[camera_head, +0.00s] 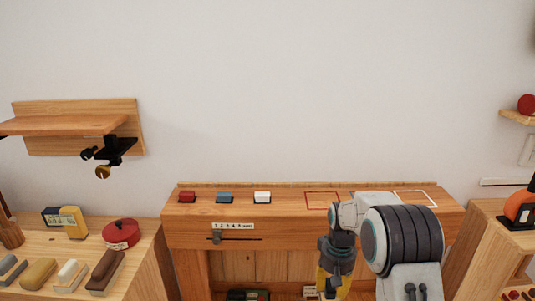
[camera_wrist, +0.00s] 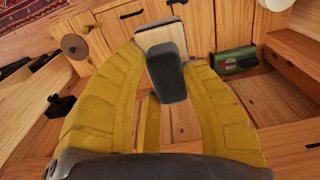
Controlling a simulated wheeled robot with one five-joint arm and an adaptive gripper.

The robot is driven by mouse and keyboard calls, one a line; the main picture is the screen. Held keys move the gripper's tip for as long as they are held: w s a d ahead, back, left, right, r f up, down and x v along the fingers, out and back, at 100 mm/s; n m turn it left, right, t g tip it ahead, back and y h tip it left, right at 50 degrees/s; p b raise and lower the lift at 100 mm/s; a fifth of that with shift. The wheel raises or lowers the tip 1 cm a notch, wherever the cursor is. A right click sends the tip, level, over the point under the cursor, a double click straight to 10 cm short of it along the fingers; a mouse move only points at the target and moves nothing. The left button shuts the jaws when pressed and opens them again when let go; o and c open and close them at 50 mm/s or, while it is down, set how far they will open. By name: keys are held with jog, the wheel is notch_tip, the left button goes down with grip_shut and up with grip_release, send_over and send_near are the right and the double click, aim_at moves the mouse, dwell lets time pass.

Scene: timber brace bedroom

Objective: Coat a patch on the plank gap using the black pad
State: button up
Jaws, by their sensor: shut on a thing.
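In the wrist view, my gripper (camera_wrist: 165,75) has yellow fingers closed around a block with a dark grey-black pad (camera_wrist: 168,80) and a pale wooden part (camera_wrist: 160,36) at its far end. In the head view, my gripper (camera_head: 331,284) hangs low in front of the wooden bench, and the held block cannot be made out. Upright planks (camera_head: 256,265) with dark seams show under the bench top. Planks (camera_wrist: 184,122) also show beyond the fingers in the wrist view. I cannot tell which seam is the gap, or whether the pad touches wood.
The bench top (camera_head: 285,205) bears red, blue and white blocks and red and white outlined squares. A slider (camera_head: 217,238) is on its front. The left table (camera_head: 145,262) holds several blocks and a red tin (camera_head: 121,233). A green box (camera_wrist: 234,60) lies low at right.

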jog(key=shift+w+r+p, duration=0.15)
jog(key=shift+r+p, duration=1.4)
jog(key=shift+r, duration=0.4)
jog(key=shift+d+f, duration=0.1)
